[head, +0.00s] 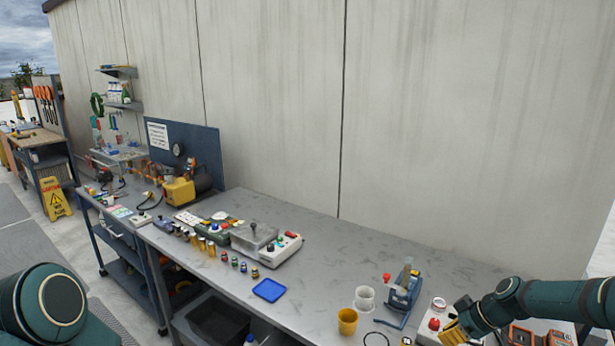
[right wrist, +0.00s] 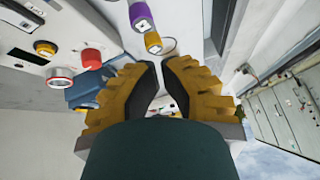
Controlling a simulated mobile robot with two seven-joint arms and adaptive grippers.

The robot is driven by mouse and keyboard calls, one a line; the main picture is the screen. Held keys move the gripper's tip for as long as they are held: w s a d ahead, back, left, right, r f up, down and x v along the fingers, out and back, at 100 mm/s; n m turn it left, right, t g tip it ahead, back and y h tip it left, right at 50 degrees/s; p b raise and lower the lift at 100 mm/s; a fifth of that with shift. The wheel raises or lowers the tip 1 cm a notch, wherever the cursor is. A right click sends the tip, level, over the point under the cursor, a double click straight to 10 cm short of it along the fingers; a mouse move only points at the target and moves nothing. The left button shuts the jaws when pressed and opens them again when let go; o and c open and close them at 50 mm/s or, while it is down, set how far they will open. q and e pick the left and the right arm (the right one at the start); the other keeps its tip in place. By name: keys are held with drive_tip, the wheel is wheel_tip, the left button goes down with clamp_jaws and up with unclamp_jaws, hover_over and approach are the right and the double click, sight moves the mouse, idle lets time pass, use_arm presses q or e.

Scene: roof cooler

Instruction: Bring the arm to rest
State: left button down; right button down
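My right arm reaches in from the right edge in the head view. Its yellow gripper (head: 452,331) is low at the right end of the grey workbench (head: 330,240), close beside a pale box with a red button (head: 434,323). In the right wrist view the two yellow fingers (right wrist: 158,80) stand a little apart, with nothing held between their dark pads. Whether the gripper touches the box cannot be told. Of my left arm only a rounded green part shows at the lower left; its gripper is out of view.
A blue tool holder (head: 403,295), a white cup (head: 364,298) and a yellow cup (head: 347,321) stand left of the right gripper. A blue tray (head: 269,290) and control boxes (head: 254,236) lie farther left. The bench's back middle is clear, against a wall (head: 270,100).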

drive_tip(key=a+f, duration=0.2)
drive_tip(key=a, duration=0.1)
drive_tip(key=s+a+f+m, duration=0.1)
drive_tip(key=a+f, duration=0.1)
drive_tip(key=a, duration=0.1)
drive_tip(key=a+f+m, duration=0.1)
drive_tip(key=a, duration=0.2)
drive_tip(key=shift+s+a+f+g, duration=0.2)
drive_tip(key=shift+a+f+g, duration=0.1)
drive_tip(key=shift+a+f, duration=0.1)
drive_tip(key=s+a+f+m+g+h, duration=0.1)
drive_tip(key=s+a+f+m, duration=0.35)
drive_tip(key=s+a, duration=0.45)
drive_tip(key=s+a+f+m+h, duration=0.1)
drive_tip(key=s+a+f+m, duration=0.3)
drive_tip(key=s+a, duration=0.55)
wheel_tip(320, 180, down, 6)
drive_tip(key=n+b, duration=0.1)
drive_tip(key=b, duration=0.4)
drive_tip(key=shift+s+a+y, duration=0.15)
drive_tip(key=shift+a+y, duration=0.15)
